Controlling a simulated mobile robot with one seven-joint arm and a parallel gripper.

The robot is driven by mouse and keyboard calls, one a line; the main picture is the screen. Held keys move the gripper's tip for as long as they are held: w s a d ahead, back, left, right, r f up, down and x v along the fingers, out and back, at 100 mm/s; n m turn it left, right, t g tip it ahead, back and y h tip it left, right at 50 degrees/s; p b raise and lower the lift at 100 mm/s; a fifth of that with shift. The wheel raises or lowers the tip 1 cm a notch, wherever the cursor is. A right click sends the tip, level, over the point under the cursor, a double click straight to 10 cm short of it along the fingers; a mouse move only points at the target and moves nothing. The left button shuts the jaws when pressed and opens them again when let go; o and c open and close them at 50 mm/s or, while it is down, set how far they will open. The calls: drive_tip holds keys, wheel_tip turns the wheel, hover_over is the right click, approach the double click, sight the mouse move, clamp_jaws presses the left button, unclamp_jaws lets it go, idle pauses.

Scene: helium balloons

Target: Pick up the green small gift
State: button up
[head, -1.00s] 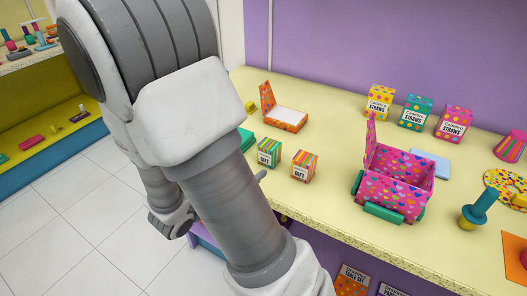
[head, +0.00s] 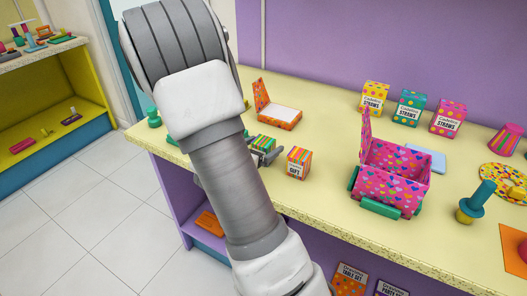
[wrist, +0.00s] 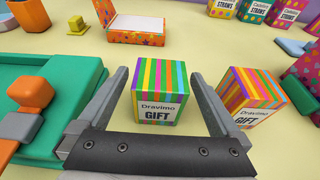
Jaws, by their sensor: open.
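The green small gift (head: 263,146) is a striped box with a green edge and a "GIFT" label, standing on the table. In the wrist view the green gift (wrist: 159,92) stands upright between the two open fingers of my gripper (wrist: 158,95), with a gap on each side. In the head view my gripper (head: 258,155) is at the gift, and my arm partly hides both. A second, orange-edged striped gift (head: 298,163) stands just to the right; in the wrist view this orange gift (wrist: 252,98) is outside the right finger.
A green object (wrist: 45,110) with orange parts lies close outside my left finger. An open orange box (head: 279,117) stands behind the gifts. A pink heart-patterned box (head: 392,183) stands to the right. Straws boxes (head: 410,108) line the back.

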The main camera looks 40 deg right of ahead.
drive_tip(key=shift+c, duration=0.3)
clamp_jaws()
idle(0.3)
